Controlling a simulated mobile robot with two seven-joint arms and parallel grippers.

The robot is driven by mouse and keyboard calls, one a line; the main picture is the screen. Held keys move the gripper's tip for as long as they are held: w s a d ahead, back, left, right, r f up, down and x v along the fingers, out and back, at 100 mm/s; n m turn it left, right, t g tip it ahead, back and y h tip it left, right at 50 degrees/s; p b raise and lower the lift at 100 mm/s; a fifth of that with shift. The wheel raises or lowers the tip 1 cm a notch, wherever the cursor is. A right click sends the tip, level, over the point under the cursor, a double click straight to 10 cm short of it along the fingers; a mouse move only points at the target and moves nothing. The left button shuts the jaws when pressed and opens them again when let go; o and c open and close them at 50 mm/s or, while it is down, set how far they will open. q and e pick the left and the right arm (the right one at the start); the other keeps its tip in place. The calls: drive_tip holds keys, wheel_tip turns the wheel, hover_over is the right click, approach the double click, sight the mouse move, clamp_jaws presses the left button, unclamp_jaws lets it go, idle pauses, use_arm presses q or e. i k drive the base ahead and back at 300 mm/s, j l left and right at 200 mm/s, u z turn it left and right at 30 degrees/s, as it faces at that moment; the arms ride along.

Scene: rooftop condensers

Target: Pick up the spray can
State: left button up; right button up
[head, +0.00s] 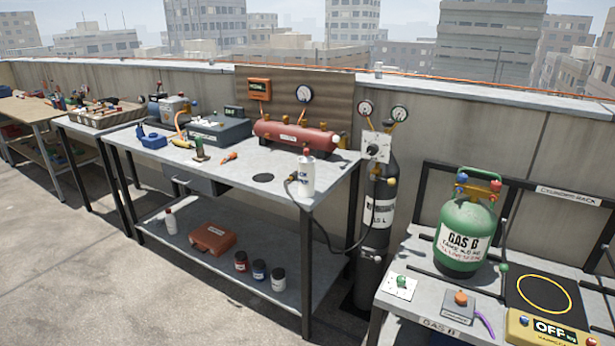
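A white can (307,176) with dark lettering and a dark and red top stands upright near the front right corner of the middle workbench's top (315,196). It looks like a spray can. A smaller white container (170,222) with a reddish cap stands upright on the bench's lower shelf at the left; I cannot tell whether it is also a spray can. Neither of my grippers is in view, and nothing touches the white can from my side.
A red tank (295,136) lies behind the can. A dark cylinder (378,215) with gauges stands right of the bench, and a hose runs beside the can. A green gas bottle (465,225) stands on the right table. Open concrete floor (110,290) lies front left.

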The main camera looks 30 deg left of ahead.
sight(306, 164)
drive_tip(key=i+j+u, duration=0.1)
drive_tip(key=j, duration=0.25)
drive_tip(key=i+j, duration=0.25)
drive_tip(key=i+j+u, duration=0.15)
drive_tip(key=j, duration=0.25)
